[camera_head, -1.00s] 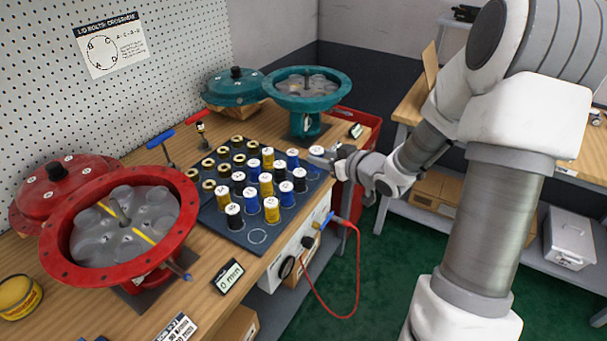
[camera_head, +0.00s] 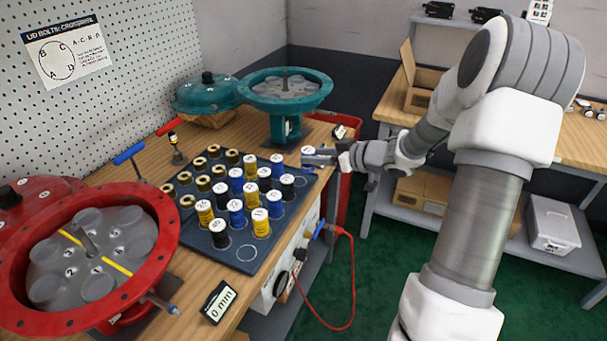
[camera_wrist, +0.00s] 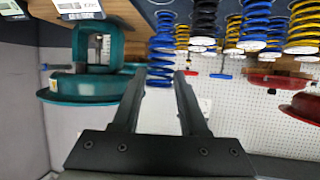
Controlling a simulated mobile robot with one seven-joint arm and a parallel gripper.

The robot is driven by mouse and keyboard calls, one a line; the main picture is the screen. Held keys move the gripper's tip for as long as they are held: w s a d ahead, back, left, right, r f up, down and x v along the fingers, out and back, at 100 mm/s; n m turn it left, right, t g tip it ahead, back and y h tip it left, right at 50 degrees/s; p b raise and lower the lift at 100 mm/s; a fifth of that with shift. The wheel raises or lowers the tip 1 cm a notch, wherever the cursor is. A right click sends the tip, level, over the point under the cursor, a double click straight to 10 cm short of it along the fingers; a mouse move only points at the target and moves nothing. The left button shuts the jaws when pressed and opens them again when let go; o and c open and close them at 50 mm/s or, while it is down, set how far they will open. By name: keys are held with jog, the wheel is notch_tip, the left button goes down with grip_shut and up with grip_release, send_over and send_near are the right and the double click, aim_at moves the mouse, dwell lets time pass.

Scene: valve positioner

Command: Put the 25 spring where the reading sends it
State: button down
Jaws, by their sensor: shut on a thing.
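My gripper (camera_head: 318,158) is shut on a blue spring with a white cap (camera_head: 307,151) at the far right corner of the dark spring board (camera_head: 246,252). In the wrist view, which looks upside down, the blue spring (camera_wrist: 162,45) stands between the fingertips (camera_wrist: 160,82). I cannot read the number on its cap. More blue, yellow and black springs stand on the board. A gauge display (camera_head: 219,303) at the board's near left reads 0 mm. A red open housing (camera_head: 85,262) with round pockets is at the left. A teal open housing (camera_head: 285,88) stands behind the board.
A red lid (camera_head: 35,205) and a teal lid (camera_head: 207,92) lie by the pegboard. Tools with blue (camera_head: 130,153) and red (camera_head: 172,125) handles stand upright. A second small display (camera_head: 339,132) is near the teal housing. A red cable (camera_head: 352,275) hangs off the bench.

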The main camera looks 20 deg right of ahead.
aim_at(313, 170)
jog(key=w+f, duration=0.1)
jog(key=w+a, duration=0.1)
jog(key=w+f, duration=0.1)
jog(key=w, duration=0.1)
jog(key=shift+a+f+b, duration=0.2)
jog(key=shift+f+b, duration=0.15)
jog(key=shift+b, duration=0.05)
jog(key=shift+f+b, duration=0.7)
jog(key=shift+f, duration=1.15)
jog(key=shift+f, duration=0.15)
jog(key=shift+c, duration=2.2)
grip_release()
